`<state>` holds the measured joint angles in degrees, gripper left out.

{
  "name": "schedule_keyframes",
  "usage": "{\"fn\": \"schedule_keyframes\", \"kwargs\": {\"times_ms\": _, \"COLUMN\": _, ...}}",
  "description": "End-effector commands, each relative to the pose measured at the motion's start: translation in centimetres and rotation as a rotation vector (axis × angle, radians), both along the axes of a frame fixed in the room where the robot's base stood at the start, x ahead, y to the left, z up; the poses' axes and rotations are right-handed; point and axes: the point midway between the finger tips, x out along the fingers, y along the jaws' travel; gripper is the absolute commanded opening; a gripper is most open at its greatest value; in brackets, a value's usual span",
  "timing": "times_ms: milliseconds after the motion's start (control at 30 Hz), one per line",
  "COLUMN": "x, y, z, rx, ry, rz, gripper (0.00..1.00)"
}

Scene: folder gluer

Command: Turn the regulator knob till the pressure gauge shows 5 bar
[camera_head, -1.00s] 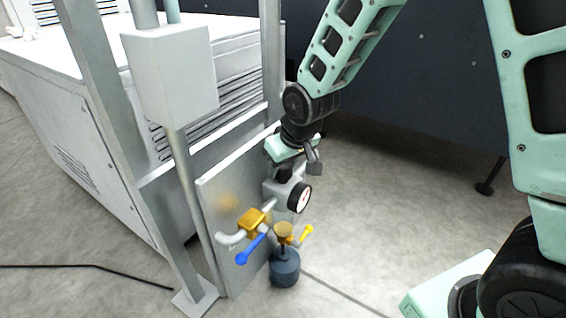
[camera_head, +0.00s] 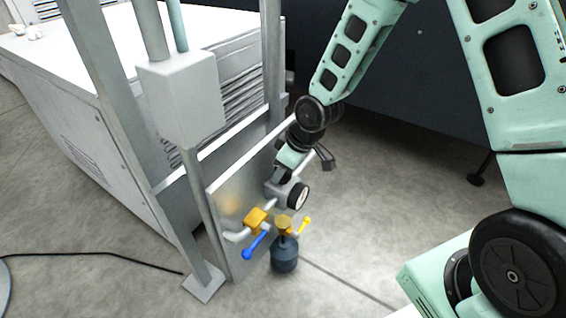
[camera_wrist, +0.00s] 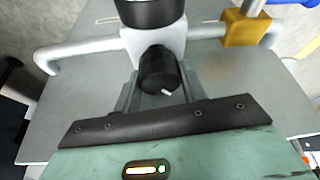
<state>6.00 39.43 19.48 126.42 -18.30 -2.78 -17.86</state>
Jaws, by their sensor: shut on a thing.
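The regulator is a grey block on a pipe, mounted on a metal panel (camera_head: 234,212). Its black knob (camera_wrist: 158,72) shows in the wrist view with a small white mark on its face. My gripper (camera_wrist: 155,88) is shut on the knob, one finger on each side. In the head view my gripper (camera_head: 280,176) reaches the regulator from above. The pressure gauge (camera_head: 298,195) has a white face and dark rim, seen at a steep angle; I cannot read its needle. In the wrist view only the gauge's dark back or side (camera_wrist: 150,12) shows.
A brass valve (camera_head: 256,218) with a blue lever (camera_head: 255,246) sits left of the regulator. A grey box (camera_head: 180,95) on a post stands to the left. Open floor lies to the right.

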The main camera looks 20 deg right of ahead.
Motion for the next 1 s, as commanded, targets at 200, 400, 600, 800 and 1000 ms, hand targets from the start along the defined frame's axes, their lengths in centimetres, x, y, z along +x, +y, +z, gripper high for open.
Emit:
{"fn": "schedule_keyframes", "kwargs": {"times_ms": 200, "x": -0.1, "y": 0.0, "z": -0.1, "rx": -0.001, "ry": 0.002, "rz": 0.004, "gripper": 0.19}}
{"fn": "schedule_keyframes", "kwargs": {"times_ms": 400, "x": -0.1, "y": 0.0, "z": -0.1, "rx": -0.001, "ry": 0.002, "rz": 0.004, "gripper": 0.55}}
{"fn": "schedule_keyframes", "kwargs": {"times_ms": 600, "x": 0.0, "y": 0.0, "z": 0.0, "rx": -0.001, "ry": 0.001, "rz": 0.003, "gripper": 0.63}}
{"fn": "schedule_keyframes", "kwargs": {"times_ms": 800, "x": -0.1, "y": -0.1, "z": 0.5, "rx": -0.001, "ry": -0.001, "rz": 0.002, "gripper": 0.63}}
{"fn": "schedule_keyframes", "kwargs": {"times_ms": 1000, "x": -0.9, "y": -1.0, "z": 3.8, "rx": -0.001, "ry": -0.002, "rz": 0.0, "gripper": 0.63}}
